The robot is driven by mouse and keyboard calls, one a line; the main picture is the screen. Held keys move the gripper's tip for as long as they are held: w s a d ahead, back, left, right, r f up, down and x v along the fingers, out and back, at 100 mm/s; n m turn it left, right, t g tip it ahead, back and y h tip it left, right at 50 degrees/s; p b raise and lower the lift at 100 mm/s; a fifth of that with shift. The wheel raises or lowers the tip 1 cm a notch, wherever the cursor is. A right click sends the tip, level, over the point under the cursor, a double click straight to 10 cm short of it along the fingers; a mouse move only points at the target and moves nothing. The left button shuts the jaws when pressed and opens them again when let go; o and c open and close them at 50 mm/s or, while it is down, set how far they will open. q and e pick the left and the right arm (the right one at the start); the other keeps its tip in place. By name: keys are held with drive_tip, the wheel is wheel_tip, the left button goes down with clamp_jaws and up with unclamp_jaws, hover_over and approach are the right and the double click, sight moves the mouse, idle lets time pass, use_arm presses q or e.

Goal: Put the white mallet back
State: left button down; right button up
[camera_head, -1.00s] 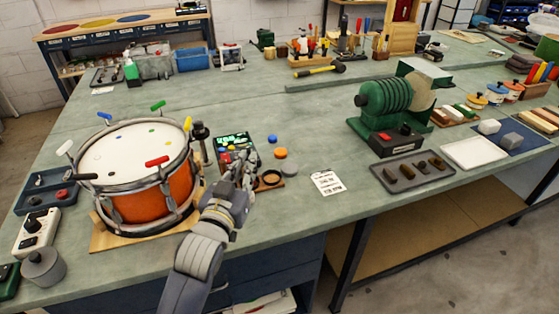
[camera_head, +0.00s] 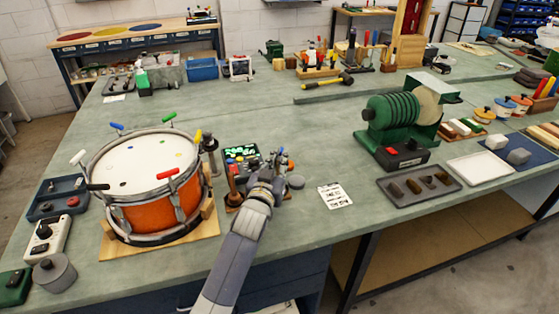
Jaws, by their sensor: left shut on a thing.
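My left gripper (camera_head: 271,173) is in front of the small device with a lit green screen (camera_head: 241,153), to the right of the orange drum (camera_head: 140,217). Its fingers are closed, but what lies between them is too small and covered to make out. No white mallet shows clearly. A brown upright post (camera_head: 232,180) stands just left of the gripper. My right gripper is not in view.
An orange cap (camera_head: 291,165) and a grey disc (camera_head: 295,181) lie close by the gripper. A printed card (camera_head: 335,195) lies to the right. A green machine (camera_head: 393,122) and a dark tray (camera_head: 393,194) stand farther right. The bench between card and machine is mostly clear.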

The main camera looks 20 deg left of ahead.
use_arm(q)
drive_tip(key=shift+f, duration=0.25)
drive_tip(key=shift+f, duration=0.2)
drive_tip(key=c, duration=1.6)
unclamp_jaws()
